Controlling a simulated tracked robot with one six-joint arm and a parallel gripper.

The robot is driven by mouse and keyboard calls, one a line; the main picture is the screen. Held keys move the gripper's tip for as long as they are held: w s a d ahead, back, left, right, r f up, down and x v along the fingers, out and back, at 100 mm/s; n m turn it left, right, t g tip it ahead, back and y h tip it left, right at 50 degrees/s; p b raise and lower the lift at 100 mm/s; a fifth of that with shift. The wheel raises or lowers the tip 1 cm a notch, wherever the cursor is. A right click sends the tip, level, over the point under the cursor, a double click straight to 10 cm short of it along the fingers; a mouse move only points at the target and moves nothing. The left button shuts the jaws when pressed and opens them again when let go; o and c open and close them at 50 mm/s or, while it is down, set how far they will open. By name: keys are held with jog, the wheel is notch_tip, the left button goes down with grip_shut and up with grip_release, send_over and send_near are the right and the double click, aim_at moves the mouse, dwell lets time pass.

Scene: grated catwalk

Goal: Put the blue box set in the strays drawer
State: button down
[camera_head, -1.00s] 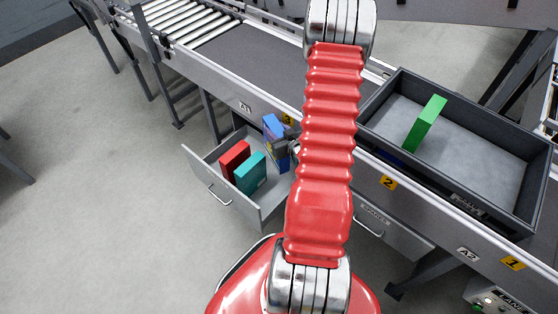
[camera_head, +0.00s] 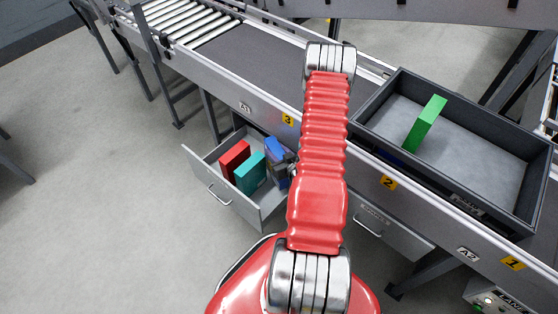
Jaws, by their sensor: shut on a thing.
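The blue box set (camera_head: 273,148) is at the right-hand part of the open grey drawer (camera_head: 222,202), low within it and slightly tilted. My gripper (camera_head: 282,167) is shut on it, partly hidden behind my red arm. I cannot tell whether the box set touches the drawer floor. A red box (camera_head: 234,158) and a teal box (camera_head: 250,173) stand upright in the same drawer, to the left of the blue one. No readable name shows on the open drawer.
A closed labelled drawer (camera_head: 368,229) is to the right. The conveyor edge overhangs the open drawer's back. The floor at left is clear.

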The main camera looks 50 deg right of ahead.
jog(key=shift+f, duration=1.75)
jog(key=shift+f, duration=1.95)
jog(key=c, duration=1.5)
grip_release()
jog(key=shift+o, duration=0.2)
jog(key=v, duration=1.2)
